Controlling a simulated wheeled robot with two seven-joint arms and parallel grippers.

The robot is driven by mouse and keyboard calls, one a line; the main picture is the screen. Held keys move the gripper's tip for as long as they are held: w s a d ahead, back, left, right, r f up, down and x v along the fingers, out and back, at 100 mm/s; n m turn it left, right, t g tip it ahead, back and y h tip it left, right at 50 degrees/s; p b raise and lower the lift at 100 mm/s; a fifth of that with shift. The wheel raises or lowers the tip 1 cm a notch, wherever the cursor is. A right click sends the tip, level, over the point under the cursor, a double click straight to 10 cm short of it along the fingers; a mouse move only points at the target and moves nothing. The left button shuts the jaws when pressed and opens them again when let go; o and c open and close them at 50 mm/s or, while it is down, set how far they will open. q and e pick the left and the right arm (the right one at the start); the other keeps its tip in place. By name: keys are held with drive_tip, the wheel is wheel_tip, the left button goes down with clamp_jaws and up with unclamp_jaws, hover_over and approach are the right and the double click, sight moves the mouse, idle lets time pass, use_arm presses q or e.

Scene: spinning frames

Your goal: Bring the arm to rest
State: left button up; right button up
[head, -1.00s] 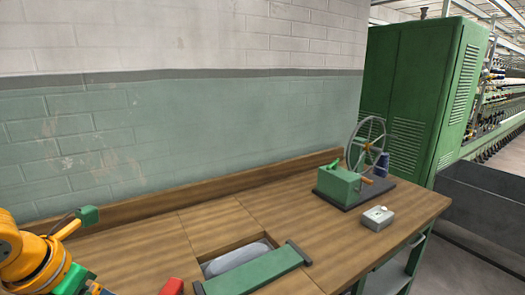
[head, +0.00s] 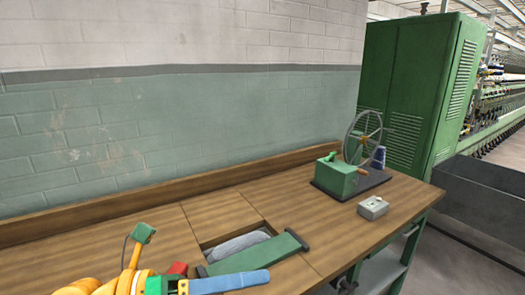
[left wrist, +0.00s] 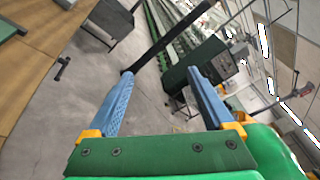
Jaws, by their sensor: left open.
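My left gripper (head: 268,276) is low in the head view, with a blue finger pointing right over the front of the wooden bench, near the green bar. In the left wrist view its two blue fingers (left wrist: 160,72) stand wide apart with nothing between them. The left arm's yellow and orange parts (head: 95,287) come in at the bottom left. My right gripper is in neither view.
The wooden bench (head: 330,225) has a recess with a grey lump (head: 235,245) and a green bar (head: 262,252) across it. A red block (head: 178,268) is beside it. A green wheel winder (head: 340,178) and a small grey box (head: 373,207) stand at the right.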

use_arm(q)
drive_tip(key=w+a+r+n+t+y, duration=0.1)
drive_tip(key=w+a+r+n+t, duration=0.2)
drive_tip(key=n+t, duration=0.45)
drive_tip(key=w+a+r+n+t, duration=0.2)
drive_tip(key=a+n+t, duration=0.1)
drive_tip(key=n+t, duration=0.5)
drive_tip(key=w+a+f+n+t+y, duration=0.2)
drive_tip(key=w+a+f+n+y, duration=0.3)
drive_tip(key=n+y, duration=0.7)
drive_tip(key=s+a+f+n+g+y, duration=0.2)
drive_tip(key=a+f+n+g+y, duration=0.15)
drive_tip(key=f, duration=0.45)
drive_tip(key=s+a+f+n+g+y, duration=0.25)
drive_tip(key=f+n, duration=0.25)
drive_tip(key=f, duration=0.3)
drive_tip(key=s+d+f+n+g+h, duration=0.2)
drive_tip(key=s+d+f+n+g, duration=0.1)
drive_tip(key=s+f+g, duration=1.15)
drive_tip(key=s+f+t+b, duration=0.1)
drive_tip(key=s+f+b, duration=0.2)
drive_tip(key=f, duration=1)
drive_tip(key=s+f+b, duration=0.3)
drive_tip(key=f, duration=0.9)
drive_tip(key=s+a+f+g+b, duration=0.1)
drive_tip(key=s+f+b, duration=0.3)
drive_tip(key=s+f, duration=0.8)
drive_tip(key=shift+a+f+m, duration=0.4)
drive_tip(key=shift+a+f, duration=0.15)
drive_tip(key=shift+f, duration=0.35)
